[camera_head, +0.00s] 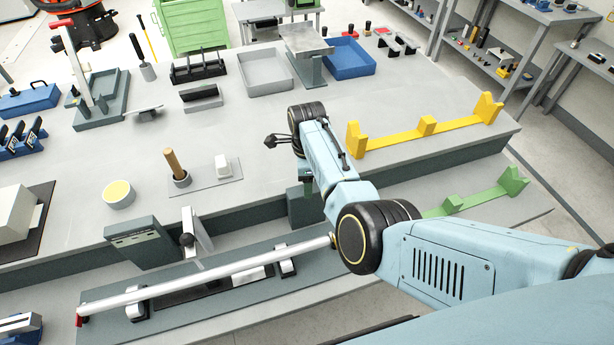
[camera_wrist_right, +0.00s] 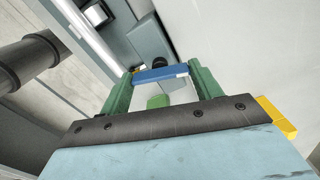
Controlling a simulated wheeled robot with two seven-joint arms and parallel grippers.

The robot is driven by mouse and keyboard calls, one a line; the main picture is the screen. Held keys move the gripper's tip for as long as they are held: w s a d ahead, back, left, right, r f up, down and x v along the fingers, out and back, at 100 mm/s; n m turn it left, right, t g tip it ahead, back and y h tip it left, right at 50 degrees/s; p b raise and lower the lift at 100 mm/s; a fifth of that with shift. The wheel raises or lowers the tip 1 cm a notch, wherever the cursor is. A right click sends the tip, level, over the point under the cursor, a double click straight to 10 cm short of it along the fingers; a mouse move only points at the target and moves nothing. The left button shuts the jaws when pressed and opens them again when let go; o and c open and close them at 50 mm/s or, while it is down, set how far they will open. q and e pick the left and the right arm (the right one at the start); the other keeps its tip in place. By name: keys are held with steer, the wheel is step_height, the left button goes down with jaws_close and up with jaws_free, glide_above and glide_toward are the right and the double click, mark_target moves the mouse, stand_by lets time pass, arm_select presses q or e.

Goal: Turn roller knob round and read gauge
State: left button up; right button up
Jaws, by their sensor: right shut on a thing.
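My right gripper (camera_wrist_right: 163,67) has two green fingers that are shut on a blue bar (camera_wrist_right: 160,74) with a pale end. A long pale rod (camera_head: 200,280) with a red end lies slanted over a dark bench fixture (camera_head: 240,295). My left gripper is not in view.
A yellow rack (camera_head: 425,127) and a green rack (camera_head: 480,195) lie right of my arm. Trays fill the back; the bench's middle is mostly clear.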

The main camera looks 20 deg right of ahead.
steer(key=m, duration=0.5)
steer(key=shift+w+r+m, duration=0.15)
steer(key=shift+m, duration=0.25)
stand_by(0.4)
steer(key=o, duration=1)
